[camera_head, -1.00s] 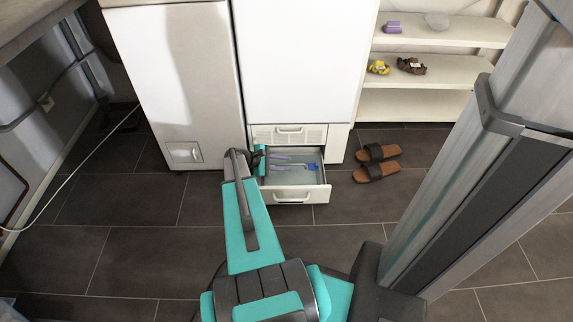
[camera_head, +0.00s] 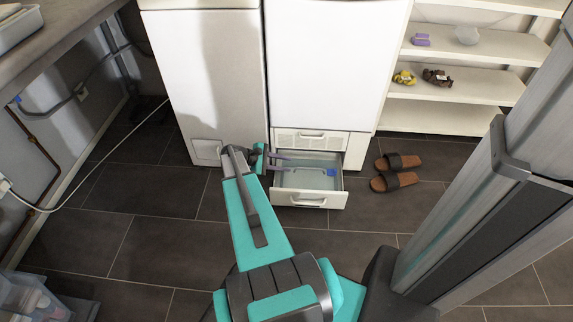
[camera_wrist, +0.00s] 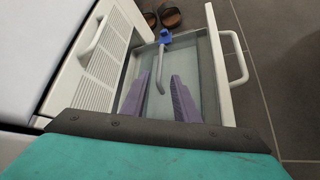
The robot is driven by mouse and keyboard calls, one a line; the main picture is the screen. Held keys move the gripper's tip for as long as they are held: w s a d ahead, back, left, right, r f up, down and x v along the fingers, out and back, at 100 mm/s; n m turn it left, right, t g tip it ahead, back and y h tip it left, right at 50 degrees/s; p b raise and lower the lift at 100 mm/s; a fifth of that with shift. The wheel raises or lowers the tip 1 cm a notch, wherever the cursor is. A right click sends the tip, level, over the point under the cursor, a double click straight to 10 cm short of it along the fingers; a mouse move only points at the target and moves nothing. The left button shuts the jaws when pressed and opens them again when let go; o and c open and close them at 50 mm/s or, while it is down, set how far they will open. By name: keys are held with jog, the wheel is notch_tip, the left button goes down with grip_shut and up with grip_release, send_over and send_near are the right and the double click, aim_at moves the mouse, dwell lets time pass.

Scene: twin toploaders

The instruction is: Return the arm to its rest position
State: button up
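My gripper (camera_wrist: 160,78) is open, with its two purple fingers apart and nothing held between them. In the wrist view the fingers point into the open drawer (camera_wrist: 239,72) and appear over it; their height above its floor is hard to judge. A grey hooked rod with a blue end (camera_wrist: 165,38) lies in the drawer, and its bent end shows between the fingers without visible contact. In the head view my gripper (camera_head: 298,162) is at the left side of the open drawer (camera_head: 310,199), partly hidden by my teal wrist.
Two white machines (camera_head: 215,70) (camera_head: 335,65) stand behind the drawer. Brown sandals (camera_head: 396,172) lie on the floor to its right, by a white shelf (camera_head: 440,115). A counter (camera_head: 70,35) and a bin of bottles (camera_head: 40,300) are at left. The tiled floor in front is mostly clear.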

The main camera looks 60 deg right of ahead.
dwell(0.7)
jog(key=w+a+r+n+t+h+p, duration=0.1)
jog(key=w+a+r+n+t+p, duration=0.15)
jog(key=w+a+r+p, duration=0.45)
jog(key=w+a+r+n+p, duration=0.1)
jog(key=w+a+p, duration=0.1)
jog(key=a+p, duration=0.5)
jog(key=w+a+r+n+p, duration=0.1)
jog(key=w+a+p, duration=0.2)
jog(key=a, duration=0.7)
jog(key=s+a+r+m+y+p, duration=0.1)
jog(key=s+a+r+y+p, duration=0.1)
jog(key=a, duration=1)
jog(key=s+a+r+m+y+p, duration=0.2)
jog(key=s+a+p, duration=0.5)
jog(key=a, duration=0.5)
jog(key=s+a+r+m+y+p, duration=0.2)
jog(key=s+a+r+y+p, duration=0.2)
jog(key=a, duration=0.8)
jog(key=shift+s+a+t+y+p, duration=0.25)
jog(key=shift+s+t+y, duration=0.2)
jog(key=shift+s, duration=0.7)
